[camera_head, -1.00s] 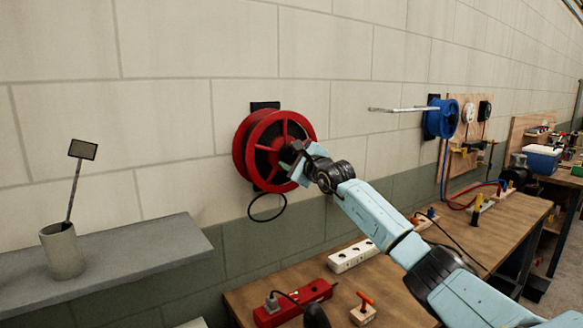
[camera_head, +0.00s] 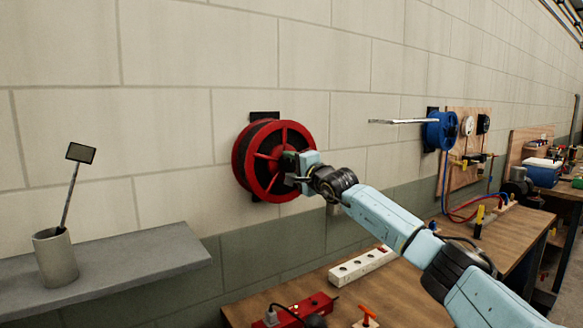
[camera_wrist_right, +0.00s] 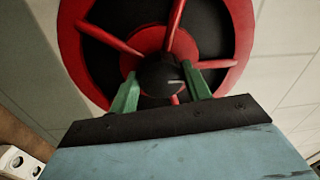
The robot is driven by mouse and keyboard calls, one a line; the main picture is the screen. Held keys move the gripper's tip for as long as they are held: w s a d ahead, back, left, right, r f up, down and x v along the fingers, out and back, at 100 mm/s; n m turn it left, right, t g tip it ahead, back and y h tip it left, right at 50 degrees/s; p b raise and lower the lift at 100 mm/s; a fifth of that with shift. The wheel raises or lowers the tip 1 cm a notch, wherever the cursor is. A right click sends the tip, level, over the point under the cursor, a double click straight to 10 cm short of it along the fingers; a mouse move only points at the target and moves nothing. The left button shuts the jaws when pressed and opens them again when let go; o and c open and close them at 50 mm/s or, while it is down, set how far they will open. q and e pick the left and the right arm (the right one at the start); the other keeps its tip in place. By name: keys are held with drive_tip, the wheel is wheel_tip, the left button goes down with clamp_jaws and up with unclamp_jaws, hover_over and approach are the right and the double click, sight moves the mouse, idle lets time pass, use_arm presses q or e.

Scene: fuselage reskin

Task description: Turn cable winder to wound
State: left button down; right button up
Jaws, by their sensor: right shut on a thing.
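The red cable winder (camera_head: 258,148) is a spoked reel with a dark core, mounted on the block wall. It also fills the upper part of the right wrist view (camera_wrist_right: 87,70). My right gripper (camera_head: 290,168) is at the right half of the reel's front face. In the right wrist view its two green fingers (camera_wrist_right: 160,88) are on either side of a dark round knob (camera_wrist_right: 160,73) in front of the red hub, shut on it. The fingertips' exact contact is partly hidden. My left gripper is not in view.
A blue reel (camera_head: 441,130) hangs farther right, with a thin pale bar (camera_head: 398,121) sticking out beside it. Below is a wooden bench with a white power strip (camera_head: 362,266) and a red one (camera_head: 302,308). A grey shelf (camera_head: 140,258) holds a cup (camera_head: 54,257).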

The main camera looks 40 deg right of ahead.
drive_tip(key=shift+f+n, duration=0.1)
drive_tip(key=shift+n, duration=0.2)
drive_tip(key=o, duration=1)
drive_tip(key=shift+s, duration=0.1)
drive_tip(key=shift+s+f+b, duration=0.1)
drive_tip(key=shift+s+b, duration=0.2)
drive_tip(key=s+b, duration=0.2)
drive_tip(key=s, duration=0.2)
drive_tip(key=s+a+b, duration=0.1)
drive_tip(key=s+b, duration=0.2)
drive_tip(key=s, duration=0.1)
drive_tip(key=s+b, duration=0.3)
drive_tip(key=s, duration=0.1)
drive_tip(key=shift+s+a+f, duration=0.25)
drive_tip(key=shift+a, duration=0.05)
